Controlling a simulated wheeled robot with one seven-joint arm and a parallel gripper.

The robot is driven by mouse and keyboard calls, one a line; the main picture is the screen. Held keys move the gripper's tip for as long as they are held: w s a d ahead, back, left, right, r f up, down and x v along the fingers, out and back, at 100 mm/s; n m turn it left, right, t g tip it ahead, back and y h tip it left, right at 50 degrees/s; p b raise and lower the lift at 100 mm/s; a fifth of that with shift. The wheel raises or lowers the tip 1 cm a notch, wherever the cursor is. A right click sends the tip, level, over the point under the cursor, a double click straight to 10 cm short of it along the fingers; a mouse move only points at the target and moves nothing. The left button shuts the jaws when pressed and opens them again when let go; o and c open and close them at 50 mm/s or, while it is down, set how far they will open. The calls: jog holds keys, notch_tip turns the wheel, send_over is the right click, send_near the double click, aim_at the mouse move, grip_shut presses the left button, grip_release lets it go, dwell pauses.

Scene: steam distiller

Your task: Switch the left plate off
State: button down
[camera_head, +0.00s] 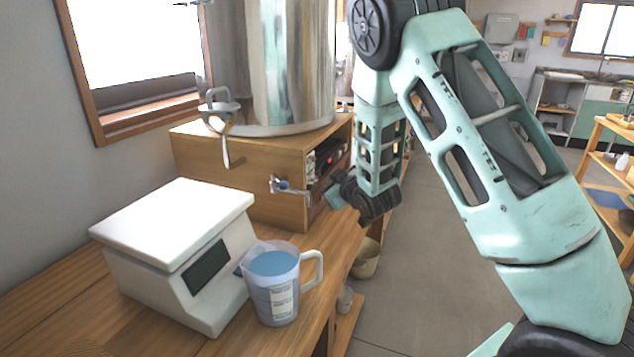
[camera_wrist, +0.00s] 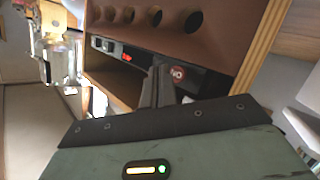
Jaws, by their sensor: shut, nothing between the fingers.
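A dark unit with a red lit display (camera_wrist: 126,57) sits inside the wooden box in the wrist view. On its front, right beside my fingers, is a round red patch with white lettering (camera_wrist: 177,72), perhaps its switch. The unit's red light also shows in the head view (camera_head: 332,157). My gripper (camera_wrist: 162,72) has its dark fingers shut and empty, tips at or very near the unit's front; I cannot tell if they touch. In the head view the wrist hangs by the box opening and the fingertips are hard to make out. Which plate the unit belongs to is unclear.
The wooden box (camera_head: 240,180) carries a large steel vessel (camera_head: 290,65). A small tap (camera_head: 285,186) projects from the box. A white device (camera_head: 175,240) and a jug of blue liquid (camera_head: 272,285) stand nearby on the bench. Floor to the right is open.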

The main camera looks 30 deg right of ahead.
jog(key=shift+s+d+b, duration=0.2)
jog(key=shift+s+d, duration=0.55)
jog(key=shift+s, duration=0.25)
jog(key=shift+s+d+b, duration=0.15)
jog(key=shift+s+d, duration=0.6)
jog(key=shift+s, duration=0.2)
jog(key=s+a+m+g, duration=0.1)
jog(key=s+a+g, duration=0.3)
jog(key=s, duration=0.3)
jog(key=s+a+m+g+y, duration=0.1)
jog(key=s+a+m+g, duration=0.15)
jog(key=s, duration=0.45)
jog(key=s+a+m+g, duration=0.1)
jog(key=s+a+g, duration=0.4)
jog(key=s, duration=0.2)
jog(key=s+a+r+n+g+p, duration=0.1)
jog(key=s+a+r+n+p, duration=0.3)
jog(key=a, duration=0.5)
jog(key=s+a+r+n+g+p, duration=0.2)
jog(key=s+a+r+p, duration=0.4)
jog(key=s+a+r, duration=0.3)
jog(key=shift+s+a+n+y, duration=0.2)
jog(key=shift+s+n+y, duration=0.2)
jog(key=shift+s+n, duration=0.6)
